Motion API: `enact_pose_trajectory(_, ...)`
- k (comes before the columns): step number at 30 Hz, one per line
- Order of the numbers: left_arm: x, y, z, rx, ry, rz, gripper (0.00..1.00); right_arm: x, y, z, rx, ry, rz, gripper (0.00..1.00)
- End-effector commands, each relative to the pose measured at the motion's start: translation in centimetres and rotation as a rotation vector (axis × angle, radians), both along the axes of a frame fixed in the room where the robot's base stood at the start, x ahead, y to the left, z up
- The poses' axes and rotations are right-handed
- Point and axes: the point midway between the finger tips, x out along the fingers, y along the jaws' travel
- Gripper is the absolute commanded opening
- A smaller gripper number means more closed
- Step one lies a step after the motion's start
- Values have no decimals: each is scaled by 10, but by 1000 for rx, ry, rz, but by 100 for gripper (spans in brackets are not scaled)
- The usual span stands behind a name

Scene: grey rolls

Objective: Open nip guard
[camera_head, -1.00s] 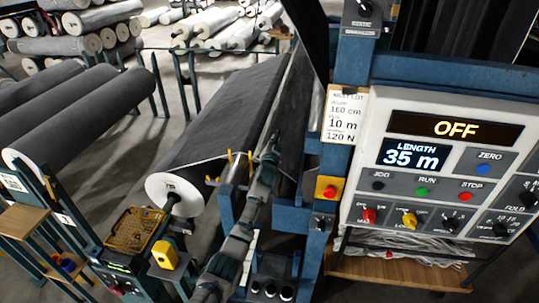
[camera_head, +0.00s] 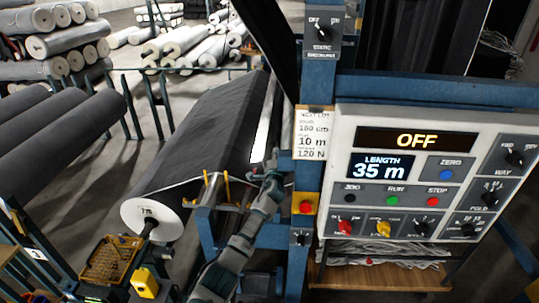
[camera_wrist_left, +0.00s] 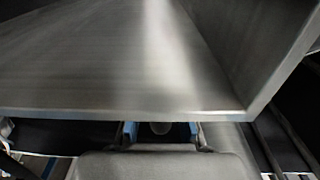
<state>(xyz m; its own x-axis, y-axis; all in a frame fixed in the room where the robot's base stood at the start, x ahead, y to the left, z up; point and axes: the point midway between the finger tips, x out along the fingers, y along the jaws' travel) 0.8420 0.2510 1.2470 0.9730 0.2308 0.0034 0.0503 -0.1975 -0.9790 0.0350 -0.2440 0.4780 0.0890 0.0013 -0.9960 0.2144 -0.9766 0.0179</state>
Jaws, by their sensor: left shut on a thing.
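The nip guard appears as a long metal panel (camera_head: 262,132) with a bright shine, along the right side of the dark fabric roll (camera_head: 205,115). In the left wrist view, the guard (camera_wrist_left: 100,70) is a large grey metal sheet with a bent right side, filling the upper picture. My left gripper (camera_head: 273,178) is at the guard's near end. It is shut on the guard; in the wrist view its blue-padded fingertips (camera_wrist_left: 161,129) are just under the sheet's lower edge. The exact contact is hidden. My right gripper is not in view.
A control panel (camera_head: 425,165) stands at right, reading OFF and 35 m. A red button on a yellow box (camera_head: 305,205) sits close right of my left gripper. Blue posts (camera_head: 335,90) frame the machine. A yellow basket (camera_head: 110,260) is at lower left.

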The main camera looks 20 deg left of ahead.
Motion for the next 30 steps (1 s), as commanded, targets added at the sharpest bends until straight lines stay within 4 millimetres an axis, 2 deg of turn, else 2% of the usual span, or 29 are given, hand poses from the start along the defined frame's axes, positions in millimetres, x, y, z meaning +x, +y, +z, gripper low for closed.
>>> enact_pose_trajectory(1,0,-4,-6,23,15,-3,0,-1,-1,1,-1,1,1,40)
enact_pose_trajectory(6,1,-6,-8,80,29,-1,0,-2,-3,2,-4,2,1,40)
enact_pose_trajectory(19,2,-7,-10,92,37,1,0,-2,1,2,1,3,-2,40)
enact_pose_trajectory(20,2,-7,-11,92,37,2,22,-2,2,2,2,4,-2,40)
enact_pose_trajectory(22,2,-6,-10,91,36,3,39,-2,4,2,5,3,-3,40)
enact_pose_trajectory(30,1,-5,-5,91,28,3,39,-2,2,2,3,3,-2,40)
